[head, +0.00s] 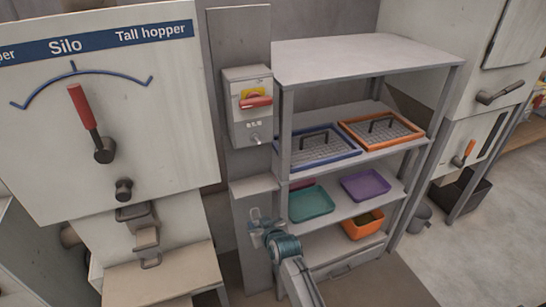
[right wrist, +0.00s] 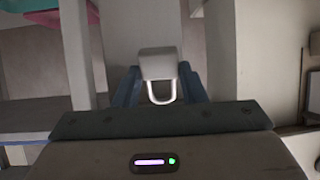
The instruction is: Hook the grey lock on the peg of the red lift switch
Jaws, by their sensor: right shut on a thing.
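The lift switch (head: 248,122) is a pale box on a grey post, with a red handle (head: 257,102) over a yellow plate. A small peg (head: 256,140) sticks out near its lower edge. My right gripper (head: 262,226) is below the box, in front of the lower grey panel, apart from the peg. It is shut on the grey lock (right wrist: 157,65), which sits between its blue fingers in the right wrist view. The lock's pale shackle (right wrist: 162,98) shows there as a loop toward the palm. In the head view the lock is small and partly hidden. My left gripper is not in view.
A metal shelf rack (head: 365,48) stands close to the right of the switch, with a blue-rimmed tray (head: 320,160), an orange-rimmed tray (head: 402,142) and coloured bins. The silo panel (head: 170,120) with its red lever (head: 82,105) stands to the left.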

